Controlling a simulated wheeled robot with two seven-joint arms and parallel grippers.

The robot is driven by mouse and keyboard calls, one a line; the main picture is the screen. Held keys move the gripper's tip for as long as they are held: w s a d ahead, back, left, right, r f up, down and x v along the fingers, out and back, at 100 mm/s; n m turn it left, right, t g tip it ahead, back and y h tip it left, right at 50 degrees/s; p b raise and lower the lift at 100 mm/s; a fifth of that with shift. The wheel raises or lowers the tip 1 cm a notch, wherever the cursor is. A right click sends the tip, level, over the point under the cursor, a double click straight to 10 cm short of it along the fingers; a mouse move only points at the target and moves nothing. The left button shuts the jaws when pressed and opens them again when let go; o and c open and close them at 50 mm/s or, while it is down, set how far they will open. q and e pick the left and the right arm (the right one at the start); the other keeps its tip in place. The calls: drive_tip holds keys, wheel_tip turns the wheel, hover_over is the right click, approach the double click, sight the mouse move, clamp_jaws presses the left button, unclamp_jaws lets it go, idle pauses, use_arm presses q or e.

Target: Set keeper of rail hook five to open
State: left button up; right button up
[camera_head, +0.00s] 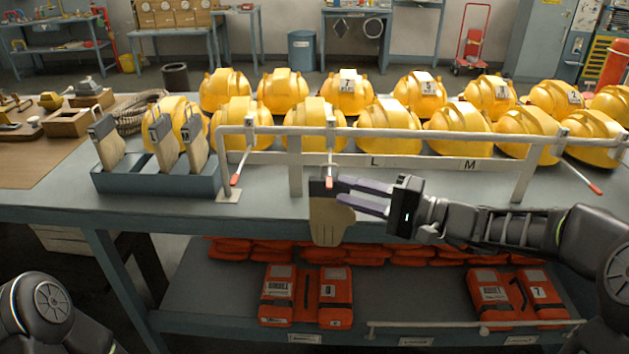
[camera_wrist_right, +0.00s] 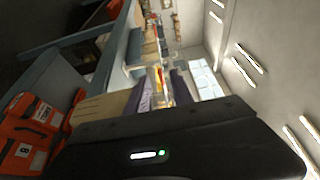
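A pale rail (camera_head: 400,133) on posts runs along the bench's front edge. Thin hooks with red tips hang from it: one at the left (camera_head: 234,180), one in the middle (camera_head: 330,182) and one at the far right (camera_head: 596,189). I see no hook numbers, and keeper positions are too small to tell. My right gripper (camera_head: 338,189) is at the middle hook, its purple fingers apart. A tan piece with a dark top (camera_head: 330,220) hangs beside the fingertips; it also shows in the right wrist view (camera_wrist_right: 100,106). Contact is unclear. My left gripper is out of view.
A grey-blue rack (camera_head: 150,181) with several tan pieces stands left of the rail. Yellow helmets (camera_head: 388,118) fill the bench behind it. Orange packs (camera_head: 335,300) lie on the lower shelf, with a low rail (camera_head: 450,324) at its front.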

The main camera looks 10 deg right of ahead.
sight(329, 183)
drive_tip(key=p+x, duration=0.2)
drive_tip(key=x, duration=0.5)
drive_tip(key=shift+w+a, duration=0.2)
drive_tip(key=shift+a, duration=0.1)
clamp_jaws()
idle(0.4)
